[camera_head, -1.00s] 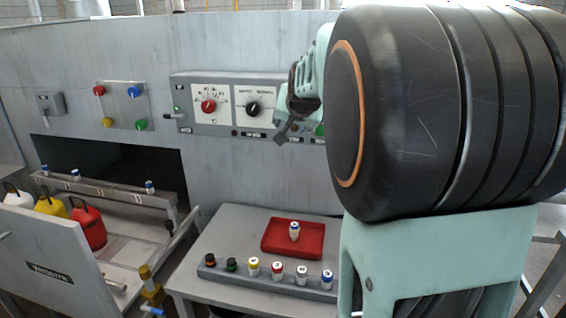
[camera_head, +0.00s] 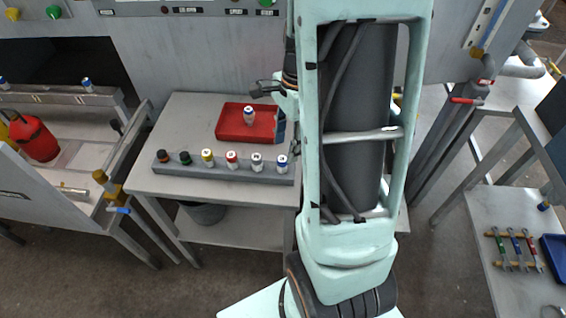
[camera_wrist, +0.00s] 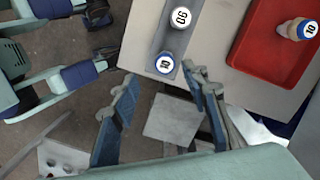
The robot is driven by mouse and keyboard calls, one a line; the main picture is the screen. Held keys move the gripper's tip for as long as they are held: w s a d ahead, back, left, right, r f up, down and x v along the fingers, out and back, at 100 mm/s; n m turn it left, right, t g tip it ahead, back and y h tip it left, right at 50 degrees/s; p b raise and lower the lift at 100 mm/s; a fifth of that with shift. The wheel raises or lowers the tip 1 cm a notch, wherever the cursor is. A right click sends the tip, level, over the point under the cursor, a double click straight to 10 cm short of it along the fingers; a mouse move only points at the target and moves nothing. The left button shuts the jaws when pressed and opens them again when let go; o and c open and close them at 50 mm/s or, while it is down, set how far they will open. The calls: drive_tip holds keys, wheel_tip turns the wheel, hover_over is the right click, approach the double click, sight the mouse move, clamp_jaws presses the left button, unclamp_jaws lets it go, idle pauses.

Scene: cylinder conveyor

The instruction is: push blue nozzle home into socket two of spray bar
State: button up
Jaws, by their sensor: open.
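A white-and-blue nozzle (camera_head: 249,115) stands in the red tray (camera_head: 229,134); it also shows in the wrist view (camera_wrist: 298,29). Another blue-banded nozzle (camera_head: 282,163) stands at the right end of the grey rack (camera_head: 224,174). What looks like the spray bar (camera_head: 45,96) lies across the machine opening at left, with blue-and-white nozzles (camera_head: 87,85) on it; its left end is out of view.
The rack's other nozzles have black, green, yellow, red and white colours. A red container (camera_head: 35,138) stands at left. A rail with brass fittings (camera_head: 115,192) runs between machine and table. At right, a side table (camera_head: 510,285) holds tools and a blue tray (camera_head: 556,254).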

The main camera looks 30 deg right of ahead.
sight(283, 159)
drive_tip(key=f, duration=0.7)
drive_tip(key=shift+w+a+f+b, duration=0.1)
drive_tip(key=shift+w+a+b, duration=0.25)
drive_tip(key=shift+a+b, duration=0.05)
drive_tip(key=shift+c, duration=0.6)
clamp_jaws()
